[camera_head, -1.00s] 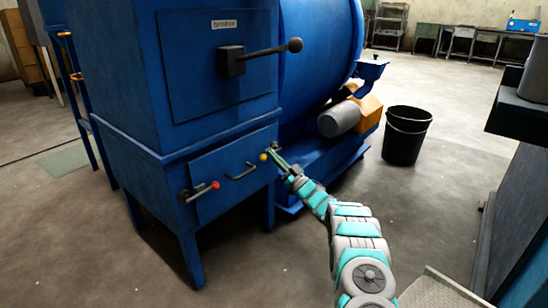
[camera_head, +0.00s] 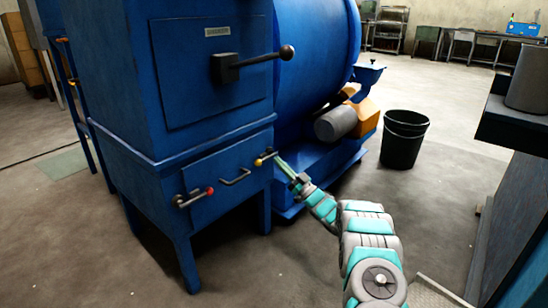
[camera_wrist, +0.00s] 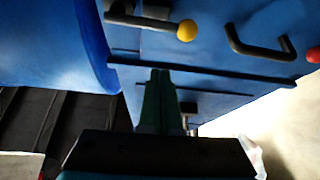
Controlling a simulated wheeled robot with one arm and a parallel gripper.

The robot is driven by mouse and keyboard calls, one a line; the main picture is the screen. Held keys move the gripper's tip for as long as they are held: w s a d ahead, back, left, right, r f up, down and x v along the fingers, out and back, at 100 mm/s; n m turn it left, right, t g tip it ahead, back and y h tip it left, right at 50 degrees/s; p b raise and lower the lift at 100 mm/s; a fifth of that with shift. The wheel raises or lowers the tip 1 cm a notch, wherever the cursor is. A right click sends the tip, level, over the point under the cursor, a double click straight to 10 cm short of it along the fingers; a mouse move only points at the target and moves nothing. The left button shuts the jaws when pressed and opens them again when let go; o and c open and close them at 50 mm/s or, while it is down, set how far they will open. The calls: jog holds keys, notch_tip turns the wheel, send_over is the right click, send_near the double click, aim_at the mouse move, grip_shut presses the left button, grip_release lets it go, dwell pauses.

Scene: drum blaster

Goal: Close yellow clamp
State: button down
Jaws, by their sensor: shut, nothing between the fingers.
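The yellow clamp is a dark lever with a yellow ball (camera_head: 258,162) at the right end of the lower drawer front on the blue machine. In the wrist view its yellow ball (camera_wrist: 187,30) shows at the top, with the dark lever running left from it. My gripper (camera_head: 279,160) is close to the right of the clamp, by the machine's corner. In the wrist view my gripper's fingers (camera_wrist: 160,80) are together and empty, just below the lever and apart from the ball. Whether a fingertip touches the lever cannot be told.
A clamp with a red ball (camera_head: 209,191) is at the drawer's left end, and a drawer handle (camera_head: 235,177) sits between. A large blue drum (camera_head: 312,60) and grey motor (camera_head: 336,124) stand right of the machine. A black bin (camera_head: 403,140) stands on open floor.

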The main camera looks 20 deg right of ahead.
jog(key=shift+v, duration=2.25)
jog(key=shift+a, duration=0.1)
jog(key=w+d+r+m+h+p, duration=0.15)
jog(key=w+r+m+h, duration=0.25)
jog(key=w+r+h, duration=0.4)
jog(key=s+r+m+g+h+p, duration=0.2)
jog(key=s+r+m+g+h, duration=0.15)
jog(key=s+g+h, duration=0.5)
jog(key=s+a+g+p, duration=0.1)
jog(key=s+a+g, duration=0.3)
jog(key=s, duration=1.6)
jog(key=s+a+g+y+p, duration=0.1)
jog(key=s+a+g, duration=0.3)
jog(key=s, duration=1.7)
jog(key=s+a+r+g+y+p, duration=0.1)
jog(key=s+a+g, duration=0.4)
jog(key=s, duration=1.6)
jog(key=a+p, duration=0.1)
jog(key=a, duration=0.2)
jog(key=shift+a+p, duration=0.3)
jog(key=shift+p, duration=0.1)
